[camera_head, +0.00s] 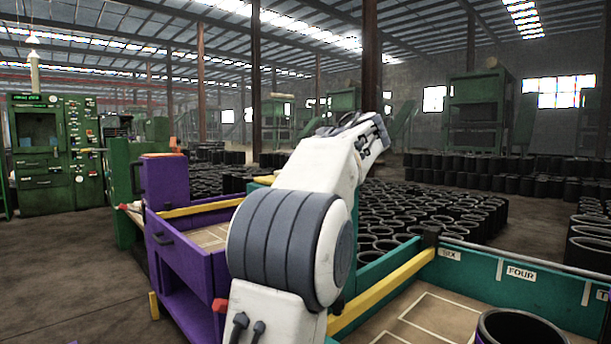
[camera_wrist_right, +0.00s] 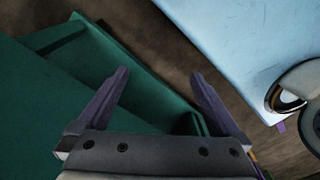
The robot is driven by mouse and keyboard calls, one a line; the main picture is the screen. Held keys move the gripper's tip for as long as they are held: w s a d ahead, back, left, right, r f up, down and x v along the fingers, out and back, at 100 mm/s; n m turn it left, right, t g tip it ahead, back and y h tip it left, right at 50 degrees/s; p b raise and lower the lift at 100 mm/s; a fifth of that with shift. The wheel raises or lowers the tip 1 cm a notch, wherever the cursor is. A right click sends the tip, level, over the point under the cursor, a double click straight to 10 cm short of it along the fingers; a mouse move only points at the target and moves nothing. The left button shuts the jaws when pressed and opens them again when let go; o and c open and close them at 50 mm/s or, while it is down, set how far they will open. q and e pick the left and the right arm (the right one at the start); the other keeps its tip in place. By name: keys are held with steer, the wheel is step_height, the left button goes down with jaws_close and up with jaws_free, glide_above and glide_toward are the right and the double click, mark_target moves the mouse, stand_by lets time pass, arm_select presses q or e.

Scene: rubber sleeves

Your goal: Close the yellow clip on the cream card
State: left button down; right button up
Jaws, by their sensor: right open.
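Neither a yellow clip nor a cream card can be made out in either view. In the right wrist view my right gripper (camera_wrist_right: 159,75) is open, its two purple fingers apart with nothing between them. Its fingers hang over a dark green structure (camera_wrist_right: 60,95). In the head view a white arm of mine with a dark grey banded joint rises through the middle and hides part of the benches. I cannot tell which arm it is, and its fingers do not show. My left gripper is not recognisable in either view.
A green bench (camera_head: 470,264) with label plates "SIX" and "FOUR" holds a black sleeve (camera_head: 488,326) at the lower right. A yellow rail (camera_head: 385,292) edges it. A purple bench (camera_head: 193,268) stands left of my arm. Many black sleeves (camera_head: 425,216) cover the floor behind.

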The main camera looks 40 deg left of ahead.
arm_select(q)
steer(key=shift+f+n+t+b, duration=0.15)
steer(key=shift+n+t+b, duration=0.25)
steer(key=shift+b, duration=0.5)
arm_select(e)
steer(key=shift+f, duration=1.35)
arm_select(q)
steer(key=c, duration=0.6)
jaws_free()
steer(key=shift+s, duration=0.1)
steer(key=p+v, duration=0.1)
steer(key=v, duration=0.9)
steer(key=shift+d, duration=0.3)
arm_select(e)
steer(key=shift+r, duration=0.55)
